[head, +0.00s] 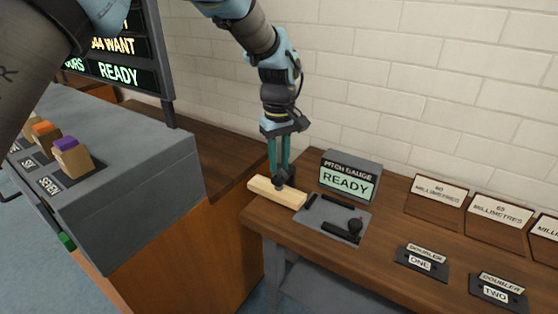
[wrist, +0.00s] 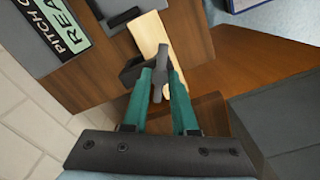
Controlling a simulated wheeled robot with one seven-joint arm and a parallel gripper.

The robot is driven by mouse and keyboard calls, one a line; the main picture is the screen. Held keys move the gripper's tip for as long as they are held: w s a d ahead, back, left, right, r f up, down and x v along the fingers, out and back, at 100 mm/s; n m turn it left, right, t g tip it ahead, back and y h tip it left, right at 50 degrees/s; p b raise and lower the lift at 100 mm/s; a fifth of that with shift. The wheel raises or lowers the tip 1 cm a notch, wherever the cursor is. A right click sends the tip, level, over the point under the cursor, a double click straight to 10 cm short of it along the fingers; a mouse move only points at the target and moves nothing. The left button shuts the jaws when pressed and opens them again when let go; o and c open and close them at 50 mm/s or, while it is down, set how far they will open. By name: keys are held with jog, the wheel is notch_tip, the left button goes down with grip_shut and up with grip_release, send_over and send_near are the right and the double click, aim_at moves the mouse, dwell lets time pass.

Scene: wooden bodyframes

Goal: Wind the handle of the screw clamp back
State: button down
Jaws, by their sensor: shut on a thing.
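My gripper (head: 281,172) reaches down at the left end of the bench, over a pale wooden bar (head: 270,191). In the wrist view my gripper (wrist: 160,80) has its two teal fingers close around a grey bar, which looks like the handle (wrist: 161,60) of the screw clamp. A dark clamp part (wrist: 132,72) shows beside the left finger. The pale wooden bar also shows in the wrist view (wrist: 147,32), running under the handle. My fingers hide part of the clamp, and its screw is not clear.
A grey plate (head: 322,222) with black rails and a black knob (head: 355,226) lies right of the wooden bar. A pitch gauge box (head: 349,178) reading READY stands behind. Labelled trays and doubler plates (head: 421,261) lie farther right. A grey-topped cabinet (head: 150,180) stands left.

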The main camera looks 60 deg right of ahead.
aim_at(279, 166)
jog(key=shift+a+f, duration=0.15)
jog(key=shift+f, duration=0.1)
jog(key=c, duration=1)
grip_release()
jog(key=o, duration=0.3)
jog(key=shift+r, duration=0.15)
notch_tip(279, 166, up, 11)
jog(key=b, duration=0.2)
jog(key=shift+s, duration=0.1)
